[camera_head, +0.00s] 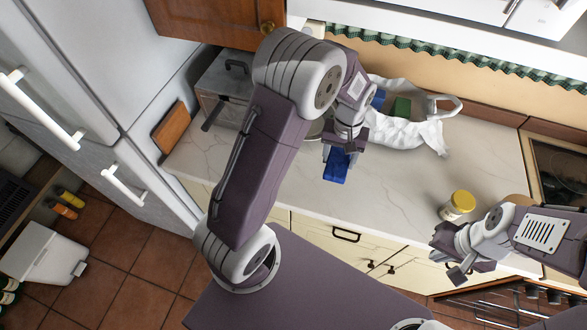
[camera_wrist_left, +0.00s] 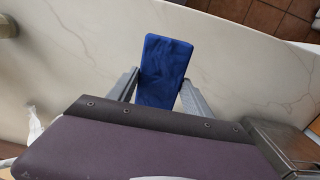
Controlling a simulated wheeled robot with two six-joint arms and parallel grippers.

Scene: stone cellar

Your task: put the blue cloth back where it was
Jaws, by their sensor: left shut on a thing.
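The blue cloth (camera_head: 337,166) is a folded, dark blue rectangle. My left gripper (camera_head: 335,150) is shut on it and holds it over the front part of the pale marble counter (camera_head: 270,195). In the left wrist view the cloth (camera_wrist_left: 165,65) sits between the two grey fingers of the left gripper (camera_wrist_left: 158,92), over the counter top. I cannot tell how high above the counter it is. My right gripper (camera_head: 450,260) is at the counter's front edge on the right; whether it is open or shut is unclear.
A white bag (camera_head: 425,138) with a blue and a green item stands at the back. A jar with a yellow lid (camera_head: 458,205) stands near my right gripper. A metal box (camera_head: 225,90) and brown board (camera_head: 171,130) are at the left. The counter's middle is clear.

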